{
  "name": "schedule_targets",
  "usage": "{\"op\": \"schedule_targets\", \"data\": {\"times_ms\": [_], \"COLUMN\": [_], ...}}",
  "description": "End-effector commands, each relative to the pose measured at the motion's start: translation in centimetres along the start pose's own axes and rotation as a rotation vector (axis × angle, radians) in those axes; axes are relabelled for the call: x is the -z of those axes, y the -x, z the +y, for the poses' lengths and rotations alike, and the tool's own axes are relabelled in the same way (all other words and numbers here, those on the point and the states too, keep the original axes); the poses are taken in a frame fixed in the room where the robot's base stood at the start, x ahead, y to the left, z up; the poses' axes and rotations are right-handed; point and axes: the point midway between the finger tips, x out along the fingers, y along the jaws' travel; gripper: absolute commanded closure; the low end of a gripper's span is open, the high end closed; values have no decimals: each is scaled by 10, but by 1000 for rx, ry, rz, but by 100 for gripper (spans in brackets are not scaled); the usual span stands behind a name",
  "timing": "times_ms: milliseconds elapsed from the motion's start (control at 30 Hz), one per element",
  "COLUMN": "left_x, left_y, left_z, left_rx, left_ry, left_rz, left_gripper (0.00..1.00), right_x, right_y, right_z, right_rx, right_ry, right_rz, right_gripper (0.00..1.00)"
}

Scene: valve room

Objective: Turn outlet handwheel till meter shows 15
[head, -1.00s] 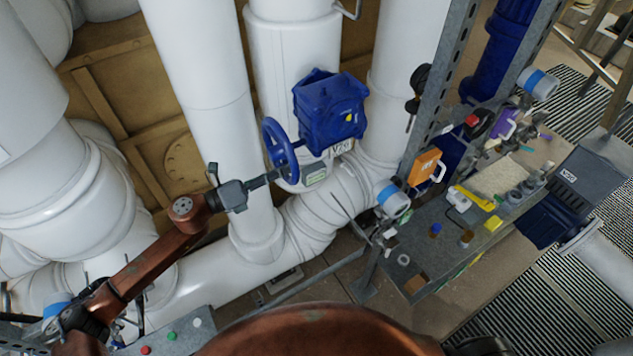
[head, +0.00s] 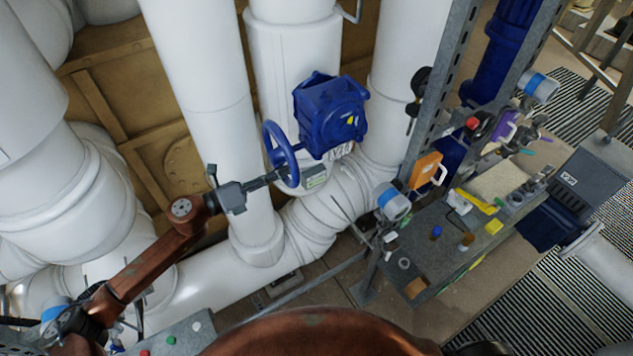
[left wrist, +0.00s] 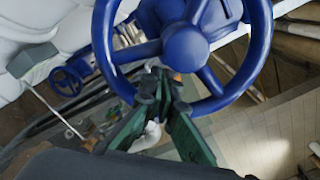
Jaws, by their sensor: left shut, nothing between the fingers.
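The blue handwheel (head: 271,138) is on the side of a blue valve gearbox (head: 330,115) on a white pipe. In the left wrist view the handwheel (left wrist: 258,42) fills the top, with its hub and spokes clear. My left gripper (head: 284,173) is at the lower rim in the head view. Its fingers (left wrist: 160,88) are shut with nothing between them. They overlap the lower rim between spokes in the left wrist view; I cannot tell whether they touch it. A blue-and-white instrument (head: 392,203) is right of the valve; no reading is legible. My right gripper is not in view.
Large white pipes (head: 205,80) crowd around the valve. A second blue wheel (left wrist: 68,80) shows in the left wrist view.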

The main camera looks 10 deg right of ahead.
Motion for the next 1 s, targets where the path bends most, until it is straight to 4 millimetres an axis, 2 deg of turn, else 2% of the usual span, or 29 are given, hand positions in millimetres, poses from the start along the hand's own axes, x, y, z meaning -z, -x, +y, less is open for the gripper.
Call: {"op": "schedule_targets", "data": {"times_ms": [1000], "left_x": [3], "left_y": [112], "left_z": [4], "left_rx": [-4], "left_ry": [1], "left_rz": [0], "left_gripper": [100], "right_x": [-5], "right_y": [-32], "right_z": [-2], "right_rx": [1], "right_ry": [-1], "right_rz": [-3], "right_gripper": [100]}}
